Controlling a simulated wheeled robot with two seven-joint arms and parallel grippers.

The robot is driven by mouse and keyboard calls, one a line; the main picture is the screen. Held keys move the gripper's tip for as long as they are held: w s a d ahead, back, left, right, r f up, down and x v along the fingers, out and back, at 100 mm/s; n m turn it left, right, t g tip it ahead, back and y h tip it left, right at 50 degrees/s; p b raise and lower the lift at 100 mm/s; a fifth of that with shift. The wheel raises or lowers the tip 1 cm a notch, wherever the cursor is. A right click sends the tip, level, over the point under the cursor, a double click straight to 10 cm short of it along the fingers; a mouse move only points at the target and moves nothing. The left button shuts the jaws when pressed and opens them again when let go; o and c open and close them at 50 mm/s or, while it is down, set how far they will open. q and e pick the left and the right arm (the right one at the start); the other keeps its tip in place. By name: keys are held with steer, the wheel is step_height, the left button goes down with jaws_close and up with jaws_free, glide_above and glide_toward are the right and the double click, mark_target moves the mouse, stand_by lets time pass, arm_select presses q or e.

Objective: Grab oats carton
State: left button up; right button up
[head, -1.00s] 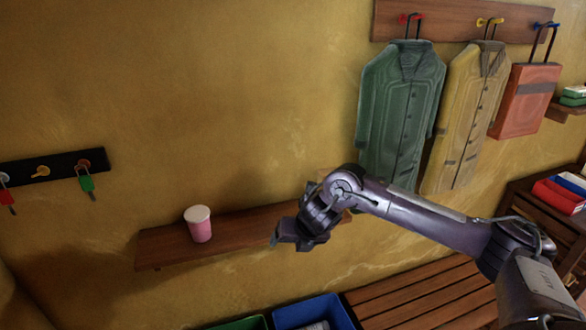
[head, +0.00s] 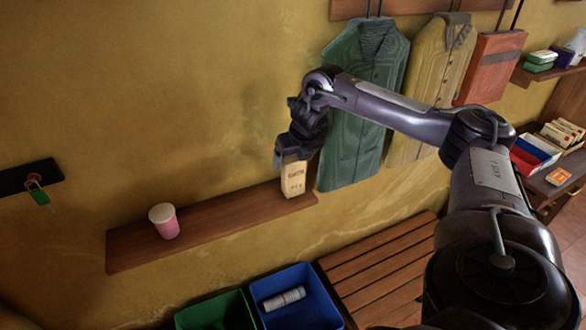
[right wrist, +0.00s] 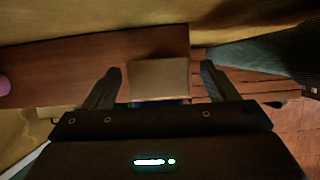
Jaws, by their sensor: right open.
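The oats carton (head: 293,180) is a small cream box with dark print, standing upright near the right end of the brown wall shelf (head: 215,219). My right gripper (head: 291,157) is just above it, pointing down, and hides its top in the head view. In the right wrist view the carton's tan top (right wrist: 158,78) lies between the two open fingers (right wrist: 160,85), with a gap showing on each side. The gripper is open and holds nothing. My left gripper is not in view.
A pink cup with a white lid (head: 164,221) stands on the shelf left of the carton. A green coat (head: 358,100) hangs close right of the gripper. Below are a blue bin (head: 325,305), a green bin (head: 218,312) and a slatted bench (head: 385,265).

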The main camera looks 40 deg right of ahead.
steer(key=shift+w+f, duration=0.25)
steer(key=shift+f, duration=0.2)
steer(key=c, duration=1.2)
steer(key=shift+c, duration=0.5)
steer(key=shift+r, duration=0.15)
